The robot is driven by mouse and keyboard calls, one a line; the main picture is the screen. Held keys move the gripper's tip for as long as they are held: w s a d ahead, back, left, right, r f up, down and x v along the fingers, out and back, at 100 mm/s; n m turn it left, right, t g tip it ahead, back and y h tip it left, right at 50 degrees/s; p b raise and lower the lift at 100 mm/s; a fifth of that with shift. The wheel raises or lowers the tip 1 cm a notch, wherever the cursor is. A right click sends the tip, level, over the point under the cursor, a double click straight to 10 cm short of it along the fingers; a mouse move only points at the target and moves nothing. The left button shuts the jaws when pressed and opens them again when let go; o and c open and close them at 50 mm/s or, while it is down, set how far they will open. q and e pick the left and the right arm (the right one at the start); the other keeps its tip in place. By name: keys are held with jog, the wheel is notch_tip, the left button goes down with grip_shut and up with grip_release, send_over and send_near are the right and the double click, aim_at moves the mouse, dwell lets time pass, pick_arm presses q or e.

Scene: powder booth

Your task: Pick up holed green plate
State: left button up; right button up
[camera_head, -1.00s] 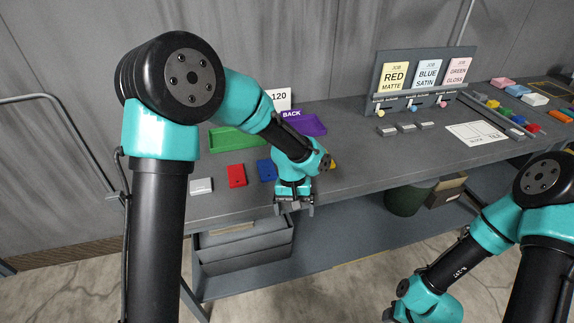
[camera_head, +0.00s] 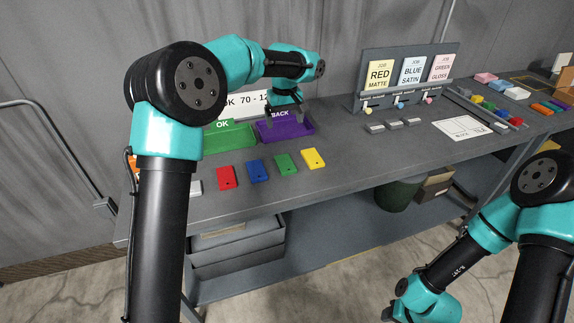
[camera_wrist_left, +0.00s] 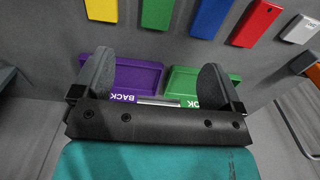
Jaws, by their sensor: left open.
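The holed green plate (camera_head: 286,164) lies flat on the grey bench, between a blue plate (camera_head: 257,170) and a yellow plate (camera_head: 313,158). It has a small dark hole near its front end. In the left wrist view the green plate (camera_wrist_left: 157,13) is at the top edge, partly cut off. My left gripper (camera_head: 284,119) is open and empty, above the purple BACK tray (camera_head: 305,128) and behind the plate row. In the wrist view its fingers (camera_wrist_left: 157,78) are apart, over the two trays. My right arm is low at right; its gripper jaws are not clear.
A green OK tray (camera_head: 228,141) stands left of the purple tray. A red plate (camera_head: 226,178) and a light grey plate continue the row leftward. A job card rack (camera_head: 405,97) stands at back right. Bare bench lies in front of the row.

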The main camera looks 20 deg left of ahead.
pick_arm(q)
jog(key=shift+f, duration=0.1)
send_over(285, 162)
jog(key=f, duration=1.1)
jog(key=shift+s+f, duration=0.1)
jog(key=shift+s, duration=0.2)
jog(key=shift+f, duration=0.45)
jog(key=shift+f, duration=0.1)
jog(key=shift+w+f, duration=0.2)
jog(key=shift+f, duration=2.3)
jog(key=shift+c, duration=0.3)
jog(key=c, duration=1.1)
